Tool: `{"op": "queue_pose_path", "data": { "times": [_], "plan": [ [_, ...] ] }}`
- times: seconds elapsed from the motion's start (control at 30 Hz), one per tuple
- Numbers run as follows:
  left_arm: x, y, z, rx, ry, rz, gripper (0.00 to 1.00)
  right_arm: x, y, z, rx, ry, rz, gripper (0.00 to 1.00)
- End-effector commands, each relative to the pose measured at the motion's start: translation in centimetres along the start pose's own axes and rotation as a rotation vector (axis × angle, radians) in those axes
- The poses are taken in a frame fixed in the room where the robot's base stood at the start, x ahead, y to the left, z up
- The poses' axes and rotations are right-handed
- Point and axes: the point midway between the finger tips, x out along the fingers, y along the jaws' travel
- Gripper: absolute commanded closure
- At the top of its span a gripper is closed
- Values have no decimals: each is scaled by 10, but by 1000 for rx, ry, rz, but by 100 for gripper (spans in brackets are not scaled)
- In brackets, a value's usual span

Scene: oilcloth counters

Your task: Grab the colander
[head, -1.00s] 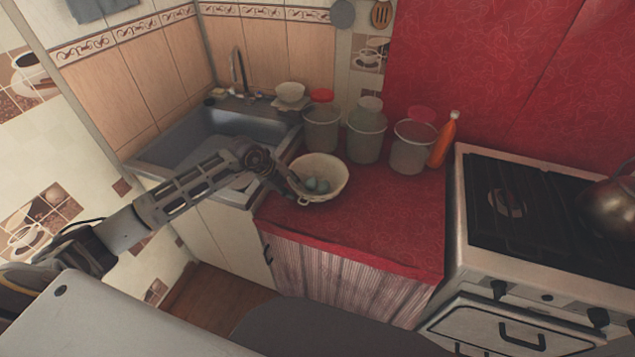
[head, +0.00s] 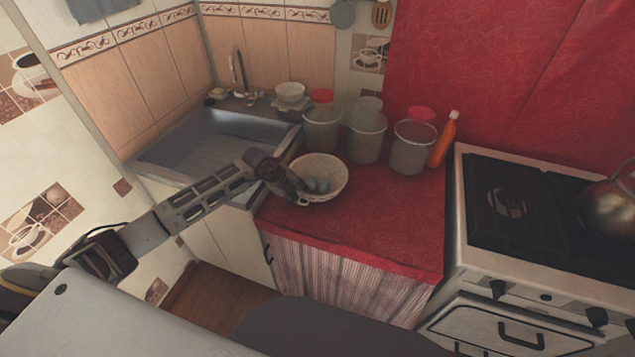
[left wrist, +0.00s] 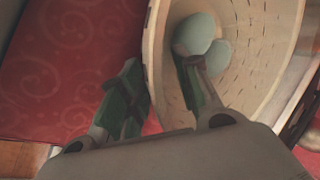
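The colander (head: 328,168) is a cream perforated bowl standing upright on the red counter, right of the sink. Several grey-green egg-shaped things (head: 318,186) lie in it. My left gripper (head: 297,192) is at its near left rim. In the left wrist view the colander (left wrist: 262,62) fills the right side. My left gripper (left wrist: 158,78) is open across its wall: one finger is outside, the other inside beside the pale eggs (left wrist: 195,34). The fingers look apart, with the wall between them. Firm contact cannot be made out. My right gripper is not in view.
Three containers (head: 366,140) and an orange bottle (head: 443,139) stand behind the colander. The sink (head: 205,145) is to the left and the stove (head: 545,215) to the right. The red counter (head: 395,215) is clear in front and right of the colander.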

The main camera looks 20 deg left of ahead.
Motion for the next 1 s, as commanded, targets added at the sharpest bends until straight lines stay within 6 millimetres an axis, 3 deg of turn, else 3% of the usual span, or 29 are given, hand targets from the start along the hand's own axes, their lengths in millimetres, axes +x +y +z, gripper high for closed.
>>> {"op": "queue_pose_path", "data": {
  "times": [0.17, 0.43, 1.0],
  "plan": [
    [0, 0, 0, 0, 0, 0, 68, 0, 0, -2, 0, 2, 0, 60],
    [0, 0, 0, 0, 0, 0, 100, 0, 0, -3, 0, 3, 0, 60],
    [-8, -5, 0, 1, 0, -2, 100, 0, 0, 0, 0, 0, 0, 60]
  ]
}}
